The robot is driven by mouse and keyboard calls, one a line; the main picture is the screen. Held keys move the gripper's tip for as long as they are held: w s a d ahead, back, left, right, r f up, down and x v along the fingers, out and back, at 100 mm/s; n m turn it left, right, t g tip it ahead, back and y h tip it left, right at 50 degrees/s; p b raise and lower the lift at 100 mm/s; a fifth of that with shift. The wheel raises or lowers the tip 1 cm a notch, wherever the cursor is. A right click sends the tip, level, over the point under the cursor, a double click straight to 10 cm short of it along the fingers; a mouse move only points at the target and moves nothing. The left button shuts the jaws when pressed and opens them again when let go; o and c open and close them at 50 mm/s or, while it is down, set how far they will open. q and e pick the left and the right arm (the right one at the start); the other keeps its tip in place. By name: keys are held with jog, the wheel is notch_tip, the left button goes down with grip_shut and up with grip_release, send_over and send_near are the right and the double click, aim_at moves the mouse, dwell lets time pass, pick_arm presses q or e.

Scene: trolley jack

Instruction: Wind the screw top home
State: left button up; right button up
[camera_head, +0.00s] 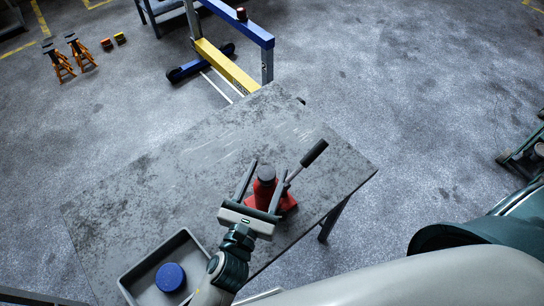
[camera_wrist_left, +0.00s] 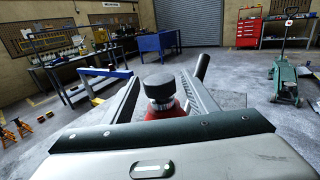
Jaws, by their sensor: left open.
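A red bottle jack (camera_head: 262,190) stands upright on the grey worktable (camera_head: 150,190). Its dark screw top (camera_head: 267,173) sits at the top, and a black-gripped handle (camera_head: 313,153) slants up to the right. My left gripper (camera_head: 262,165) is open, with one finger on each side of the jack's upper part. In the left wrist view the dark screw top (camera_wrist_left: 159,86) shows between the two fingers, above the red body (camera_wrist_left: 165,110), with visible gaps at its sides. I cannot tell how far the screw is wound in. My right gripper is not in view.
A grey tray (camera_head: 128,280) holding a round blue object (camera_head: 170,277) lies at the table's near left. A blue and yellow frame (camera_head: 228,62) stands beyond the table. Orange jack stands (camera_head: 82,54) are on the floor at far left.

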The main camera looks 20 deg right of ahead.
aim_at(270, 167)
pick_arm(q)
jog(key=shift+p+x, duration=0.4)
jog(key=shift+x, duration=1.75)
jog(key=c, duration=1.1)
